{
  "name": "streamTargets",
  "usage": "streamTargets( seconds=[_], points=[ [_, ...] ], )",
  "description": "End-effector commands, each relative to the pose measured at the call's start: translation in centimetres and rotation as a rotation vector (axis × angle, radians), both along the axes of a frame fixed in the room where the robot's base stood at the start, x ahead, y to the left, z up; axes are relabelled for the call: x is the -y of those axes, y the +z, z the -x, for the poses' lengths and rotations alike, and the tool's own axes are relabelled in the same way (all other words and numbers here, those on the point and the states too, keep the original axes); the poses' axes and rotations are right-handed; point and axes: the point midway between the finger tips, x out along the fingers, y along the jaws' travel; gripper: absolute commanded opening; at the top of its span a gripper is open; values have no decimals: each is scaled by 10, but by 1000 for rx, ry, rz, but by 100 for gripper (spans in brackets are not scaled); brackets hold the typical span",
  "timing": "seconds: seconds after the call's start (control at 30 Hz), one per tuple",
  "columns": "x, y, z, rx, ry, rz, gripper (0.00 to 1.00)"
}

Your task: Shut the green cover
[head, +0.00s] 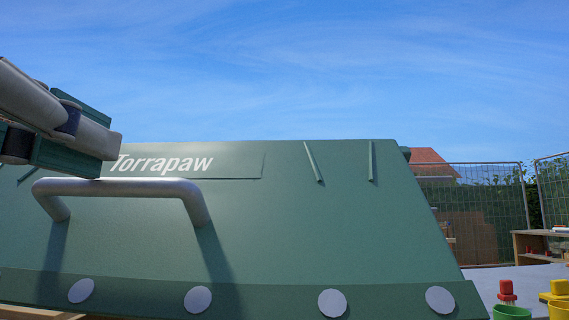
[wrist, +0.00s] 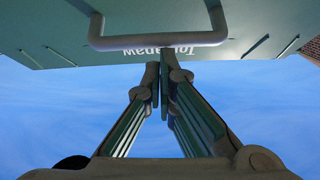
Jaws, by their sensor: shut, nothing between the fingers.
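The green cover (head: 330,225) fills much of the head view, its broad face sloping, with a white "Torrapaw" label and a row of pale round discs along its lower edge. A grey bar handle (head: 120,187) stands out from its left part. My gripper (head: 108,150) is at the left, just above the handle in the picture, shut and empty. In the wrist view the cover (wrist: 250,20) appears upside down at the top, and the shut fingertips (wrist: 160,68) point at it near the handle (wrist: 158,42). I cannot tell whether they touch it.
At the lower right are a green cup (head: 511,312), a red item (head: 506,292) and a yellow item (head: 558,290). A wooden shelf (head: 540,248) and wire fence panels (head: 475,205) stand behind. Open sky lies above the cover.

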Motion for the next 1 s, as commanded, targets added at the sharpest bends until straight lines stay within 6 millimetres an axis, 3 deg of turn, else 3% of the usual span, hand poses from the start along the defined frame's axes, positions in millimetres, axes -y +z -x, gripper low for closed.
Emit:
streamTargets(
  seconds=[0.03, 0.5, 0.6, 1.0],
  points=[
    [-4, -40, -1, -8, -10, 56, 0],
    [-7, -144, 36, 227, -14, 61, 0],
    [-7, -151, 38, 228, -10, 58, 0],
    [-8, -150, 38, 227, -7, 56, 0]
  ],
)
